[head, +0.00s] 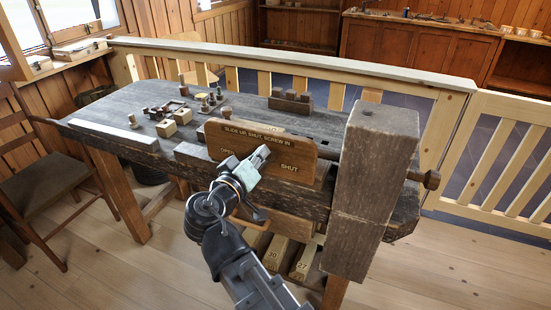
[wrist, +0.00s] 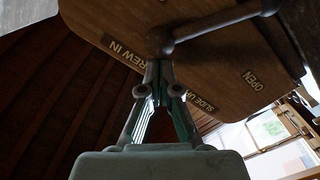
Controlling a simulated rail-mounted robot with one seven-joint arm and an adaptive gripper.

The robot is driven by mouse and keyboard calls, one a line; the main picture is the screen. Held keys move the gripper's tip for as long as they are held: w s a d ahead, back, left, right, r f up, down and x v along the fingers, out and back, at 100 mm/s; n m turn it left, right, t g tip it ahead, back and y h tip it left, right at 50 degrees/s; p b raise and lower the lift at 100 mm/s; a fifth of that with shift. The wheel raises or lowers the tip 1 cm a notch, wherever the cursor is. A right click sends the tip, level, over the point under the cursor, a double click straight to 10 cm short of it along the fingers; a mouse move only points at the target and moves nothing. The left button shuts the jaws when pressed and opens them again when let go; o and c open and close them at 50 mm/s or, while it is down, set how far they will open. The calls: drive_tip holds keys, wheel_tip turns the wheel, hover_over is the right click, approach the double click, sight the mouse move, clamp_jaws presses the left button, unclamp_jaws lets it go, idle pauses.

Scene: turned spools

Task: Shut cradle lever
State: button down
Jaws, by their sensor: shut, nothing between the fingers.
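The wooden board (head: 302,155) reads "SLIDE UP, SHUT, SCREW IN", with OPEN at its left and SHUT at its right. It fills the top of the wrist view (wrist: 205,65), upside down. The dark cradle lever (wrist: 220,20) lies across the board as a bar with a rounded end, on the side of the OPEN label. In the head view my gripper covers most of the lever. My gripper (head: 265,150) is in front of the board's middle. In the wrist view its shut, empty fingertips (wrist: 163,68) are close by the lever's rounded end; I cannot tell whether they touch.
The board stands at the front of a dark workbench (head: 90,115). A thick wooden post (head: 370,180) rises just right of it. Small turned pieces and blocks (head: 180,115) stand on the bench's left half. A railing (head: 300,62) runs behind. Numbered wooden blocks (head: 303,258) are below.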

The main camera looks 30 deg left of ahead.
drive_tip(key=shift+d+f, duration=0.1)
drive_tip(key=shift+d, duration=0.1)
idle(0.4)
drive_tip(key=shift+s+a+r, duration=0.1)
drive_tip(key=shift+a+r, duration=0.2)
drive_tip(key=shift+r, duration=0.2)
drive_tip(key=shift+s+a+r+p, duration=0.15)
drive_tip(key=shift+s+a+r, duration=0.05)
drive_tip(key=shift+a+r, duration=0.3)
drive_tip(key=shift+s+a+r+p, duration=0.15)
drive_tip(key=shift+a+r, duration=0.25)
drive_tip(key=shift+r, duration=0.2)
drive_tip(key=s, duration=1)
drive_tip(key=shift+d+r, duration=0.2)
drive_tip(key=shift+d, duration=0.05)
drive_tip(key=shift+s, duration=0.1)
